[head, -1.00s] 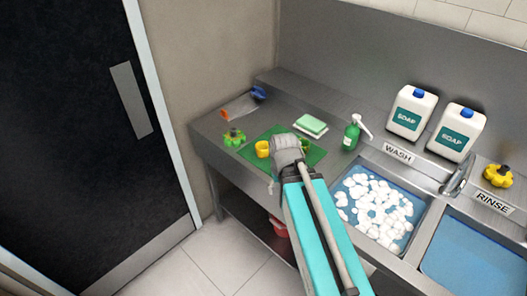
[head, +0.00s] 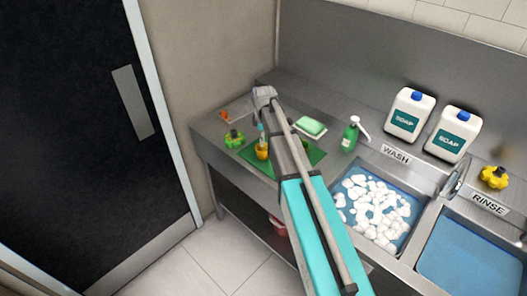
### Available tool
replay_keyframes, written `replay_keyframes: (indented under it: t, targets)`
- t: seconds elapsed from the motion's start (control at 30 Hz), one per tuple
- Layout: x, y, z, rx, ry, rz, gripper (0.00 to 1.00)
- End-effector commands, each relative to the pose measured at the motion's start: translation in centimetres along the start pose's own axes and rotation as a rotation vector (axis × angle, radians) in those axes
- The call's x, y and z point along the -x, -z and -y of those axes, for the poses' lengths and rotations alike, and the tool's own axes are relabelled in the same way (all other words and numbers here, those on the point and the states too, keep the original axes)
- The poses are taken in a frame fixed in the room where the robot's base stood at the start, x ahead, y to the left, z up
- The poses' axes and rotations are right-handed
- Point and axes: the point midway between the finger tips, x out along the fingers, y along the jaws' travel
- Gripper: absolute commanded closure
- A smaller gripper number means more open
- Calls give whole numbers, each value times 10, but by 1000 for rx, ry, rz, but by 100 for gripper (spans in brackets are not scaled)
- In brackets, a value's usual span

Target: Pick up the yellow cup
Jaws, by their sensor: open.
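The yellow cup (head: 262,153) stands on the green mat (head: 316,156) on the steel counter. My arm reaches over the mat from the front, with its wrist bent above the counter behind the cup. My gripper (head: 261,142) points down at the cup from just above. It is open, with its fingers at or near the cup's rim; I cannot tell whether they touch it. The arm hides part of the mat to the right of the cup.
A green valve-like part (head: 234,138) lies left of the cup. The foamy wash sink (head: 375,212) is at the front right.

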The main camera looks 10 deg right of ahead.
Motion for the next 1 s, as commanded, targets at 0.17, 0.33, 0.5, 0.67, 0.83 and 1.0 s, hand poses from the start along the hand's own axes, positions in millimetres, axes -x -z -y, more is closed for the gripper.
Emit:
replay_keyframes:
  t: [0.17, 0.33, 0.5, 0.67, 0.83, 1.0]
  targets:
    - [5, 14, -35, 173, 0, 0, 0]
    - [6, 18, -45, 247, 0, 0, 0]
    - [6, 18, -45, 259, 0, 0, 0]
    - [6, 18, -45, 258, 0, 0, 0]
    - [3, 19, -45, 257, 0, 0, 0]
    - [-6, 19, -45, 257, 0, 0, 0]
